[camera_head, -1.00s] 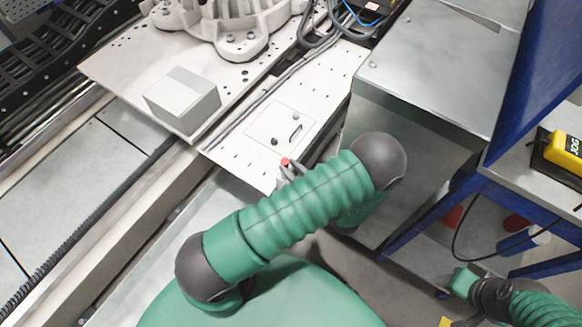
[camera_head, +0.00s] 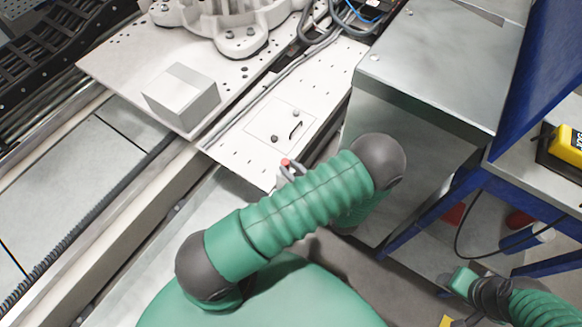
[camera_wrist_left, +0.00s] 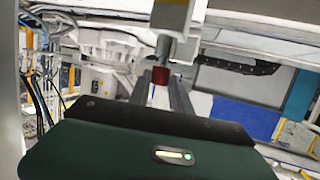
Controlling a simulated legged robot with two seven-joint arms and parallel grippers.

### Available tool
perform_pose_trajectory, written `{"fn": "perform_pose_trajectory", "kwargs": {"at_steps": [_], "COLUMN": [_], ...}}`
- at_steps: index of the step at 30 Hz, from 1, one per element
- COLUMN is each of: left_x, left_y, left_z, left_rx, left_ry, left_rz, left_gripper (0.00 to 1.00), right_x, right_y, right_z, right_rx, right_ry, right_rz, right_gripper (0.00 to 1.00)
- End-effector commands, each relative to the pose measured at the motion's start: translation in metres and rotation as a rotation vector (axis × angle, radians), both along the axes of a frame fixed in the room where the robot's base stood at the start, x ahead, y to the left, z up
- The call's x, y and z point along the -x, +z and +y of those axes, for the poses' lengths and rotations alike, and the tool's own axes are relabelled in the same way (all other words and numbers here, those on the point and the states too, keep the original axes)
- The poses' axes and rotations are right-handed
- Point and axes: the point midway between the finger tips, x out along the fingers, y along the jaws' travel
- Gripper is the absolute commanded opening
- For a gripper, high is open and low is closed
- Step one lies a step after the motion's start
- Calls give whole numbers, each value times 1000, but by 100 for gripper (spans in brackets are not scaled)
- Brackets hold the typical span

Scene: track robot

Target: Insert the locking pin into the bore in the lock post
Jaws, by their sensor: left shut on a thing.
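My left gripper (camera_wrist_left: 160,90) is shut on the locking pin, whose red part (camera_wrist_left: 160,76) shows between the fingertips in the left wrist view. A grey metal shaft (camera_wrist_left: 163,48) runs from the red part up to a pale block (camera_wrist_left: 171,14), which may be the lock post. I cannot tell whether the shaft is inside the bore. In the head view the red part (camera_head: 286,163) shows small beside the perforated white plate, and my left forearm hides much of the gripper. My right gripper (camera_head: 449,281) is small at the lower right, its jaws unclear.
A grey box (camera_head: 181,97) sits on the white plate at left, near a large white casting (camera_head: 236,30). A metal cabinet (camera_head: 430,75) stands right of my left arm. A blue-framed bench with a yellow device (camera_head: 569,145) is at far right.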

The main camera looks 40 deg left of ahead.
Motion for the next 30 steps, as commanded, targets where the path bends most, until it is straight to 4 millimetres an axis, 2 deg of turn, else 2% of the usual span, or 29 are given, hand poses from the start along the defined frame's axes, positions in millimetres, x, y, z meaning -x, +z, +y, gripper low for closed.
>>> {"fn": "perform_pose_trajectory", "kwargs": {"at_steps": [15,16,21,30], "left_x": [0,0,0,0], "left_y": [-14,-14,-13,-13], "left_z": [0,0,0,0], "left_rx": [0,0,0,0], "left_ry": [0,0,0,0], "left_rz": [0,0,0,0], "left_gripper": [0,26,48,50], "right_x": [0,0,0,0], "right_y": [-9,-9,-8,-8], "right_z": [0,0,0,0], "right_rx": [0,0,0,0], "right_ry": [0,0,0,0], "right_rz": [0,0,0,0], "right_gripper": [55,55,55,55]}}
